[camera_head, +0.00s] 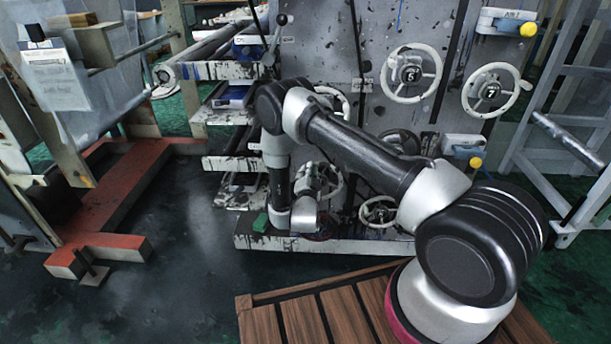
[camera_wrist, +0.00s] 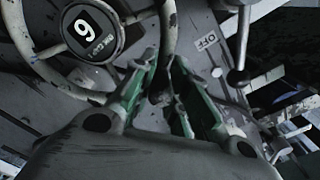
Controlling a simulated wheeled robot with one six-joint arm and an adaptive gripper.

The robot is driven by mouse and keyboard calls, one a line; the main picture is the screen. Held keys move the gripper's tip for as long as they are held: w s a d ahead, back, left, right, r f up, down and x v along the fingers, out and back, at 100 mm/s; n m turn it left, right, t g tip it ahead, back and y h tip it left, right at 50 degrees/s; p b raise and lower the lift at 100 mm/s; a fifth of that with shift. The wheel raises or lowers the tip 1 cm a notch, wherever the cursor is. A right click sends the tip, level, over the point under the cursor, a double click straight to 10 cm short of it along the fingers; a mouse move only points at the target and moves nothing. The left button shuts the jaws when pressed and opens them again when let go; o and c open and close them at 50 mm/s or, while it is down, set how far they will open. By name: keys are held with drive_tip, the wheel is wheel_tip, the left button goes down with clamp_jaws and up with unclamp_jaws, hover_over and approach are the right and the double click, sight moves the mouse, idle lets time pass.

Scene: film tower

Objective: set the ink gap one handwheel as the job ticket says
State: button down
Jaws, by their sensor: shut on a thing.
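In the wrist view a pale, worn handwheel (camera_wrist: 169,25) fills the upper left. Its dark round dial (camera_wrist: 90,30) shows a white digit like a 9 or a 6; the view is turned, and the small lettering is hard to read. My gripper (camera_wrist: 164,76) has green-lined fingers, shut on the wheel's edge. The exact contact is partly hidden. In the head view a low handwheel (camera_head: 333,188) shows beside my lowered wrist, and my fingers cannot be made out. A white sheet (camera_head: 56,79) hangs at left; its writing is unreadable.
Handwheels numbered 6 (camera_head: 410,74) and 7 (camera_head: 490,91) stand on the ink-stained panel. A small handwheel (camera_head: 379,211) sits low, beside my arm. A lever (camera_wrist: 240,45) and an OFF label (camera_wrist: 207,41) are right of my fingers. Open floor lies at left.

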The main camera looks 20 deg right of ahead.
drive_tip(key=m, duration=0.1)
drive_tip(key=d, duration=0.1)
drive_tip(key=d+m, duration=0.1)
drive_tip(key=shift+s+r+m, duration=0.3)
drive_tip(key=shift+s+d+r+m, duration=0.1)
drive_tip(key=shift+s+d+m, duration=0.1)
drive_tip(key=shift+d+m, duration=0.35)
drive_tip(key=shift+s+d+m, duration=0.15)
drive_tip(key=shift+d+m, duration=0.15)
drive_tip(key=shift+m, duration=0.45)
drive_tip(key=c, duration=1.3)
unclamp_jaws()
drive_tip(key=shift+c, duration=0.2)
approach(320, 165)
drive_tip(key=v, duration=0.5)
